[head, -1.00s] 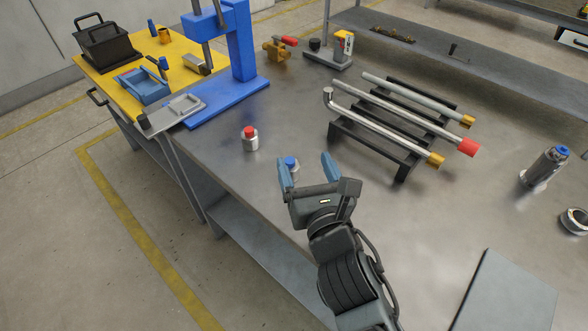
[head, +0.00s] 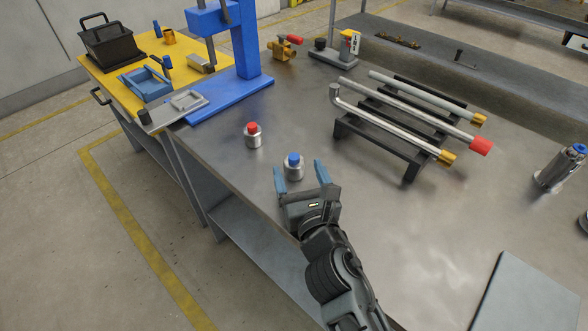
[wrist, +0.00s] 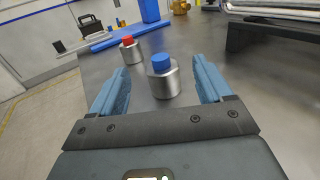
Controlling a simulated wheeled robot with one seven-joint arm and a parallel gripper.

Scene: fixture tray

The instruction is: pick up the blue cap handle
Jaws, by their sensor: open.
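The blue cap handle (head: 293,159) sits on top of a short silver cylinder (head: 294,173) standing upright on the metal table. In the wrist view the blue cap (wrist: 161,62) and its cylinder (wrist: 164,83) are ahead, between the lines of the two fingers. My gripper (head: 299,177) is open and empty, with its blue fingers apart near the cylinder's front side. In the wrist view my gripper (wrist: 163,82) shows a wide gap, and neither finger visibly touches the cylinder.
A similar cylinder with a red cap (head: 252,128) stands to the left and behind. A black rack (head: 378,148) holding several pipes is to the right. A blue press (head: 250,85) stands at the back left. The table's left edge (head: 230,183) is close.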

